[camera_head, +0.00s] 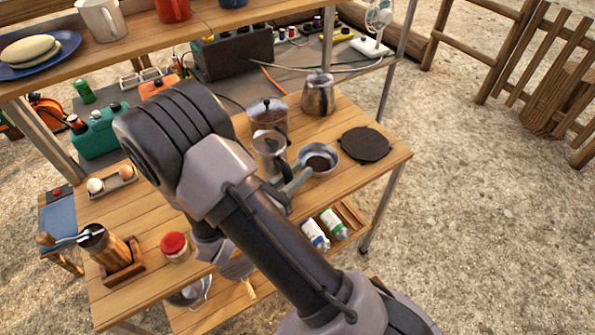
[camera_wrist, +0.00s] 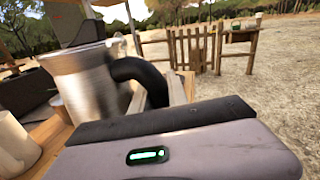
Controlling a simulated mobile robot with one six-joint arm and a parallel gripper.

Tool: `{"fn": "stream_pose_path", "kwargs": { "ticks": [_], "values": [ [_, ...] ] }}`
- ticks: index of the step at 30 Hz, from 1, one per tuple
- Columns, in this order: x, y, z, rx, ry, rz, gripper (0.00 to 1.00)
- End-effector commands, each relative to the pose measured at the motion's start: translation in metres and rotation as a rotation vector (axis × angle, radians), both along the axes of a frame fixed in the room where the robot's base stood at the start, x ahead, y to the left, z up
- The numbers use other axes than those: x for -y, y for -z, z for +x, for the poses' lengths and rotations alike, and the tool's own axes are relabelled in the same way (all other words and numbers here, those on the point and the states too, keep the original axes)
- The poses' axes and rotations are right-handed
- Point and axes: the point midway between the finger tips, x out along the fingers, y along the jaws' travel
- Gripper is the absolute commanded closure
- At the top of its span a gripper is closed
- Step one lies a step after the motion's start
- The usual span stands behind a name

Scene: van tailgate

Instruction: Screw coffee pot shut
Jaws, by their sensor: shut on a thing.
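The coffee pot (camera_head: 266,147) is a silvery metal pot with a black handle, upright on the wooden table just beyond my forearm. In the wrist view the metal pot (camera_wrist: 84,84) fills the left, its black curved handle (camera_wrist: 140,70) reaching toward my gripper. My gripper (camera_wrist: 166,92) is shut on this handle; its pale fingers show beside it. In the head view my gripper (camera_head: 290,190) is mostly hidden behind my arm. The pot's lower part and the joint between its parts are hidden, so I cannot tell how they sit together.
A pan with dark contents (camera_head: 318,160) stands right of the pot, near a black round plate (camera_head: 366,144). A lidded pot (camera_head: 268,115) and a metal jug (camera_head: 318,95) stand behind. A red-lidded jar (camera_head: 175,247) stands front left. The table's right edge is close.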

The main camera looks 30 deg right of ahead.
Motion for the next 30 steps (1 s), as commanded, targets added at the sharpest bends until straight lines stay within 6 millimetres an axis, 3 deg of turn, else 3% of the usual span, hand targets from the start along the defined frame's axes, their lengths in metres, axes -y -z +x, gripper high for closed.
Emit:
{"fn": "stream_pose_path", "kwargs": {
  "ticks": [9,30],
  "values": [
    [0.0,0.01,0.0,0.001,0.0,0.0,1.0],
    [0.0,0.012,0.0,0.001,0.0,0.0,1.0]
  ]
}}
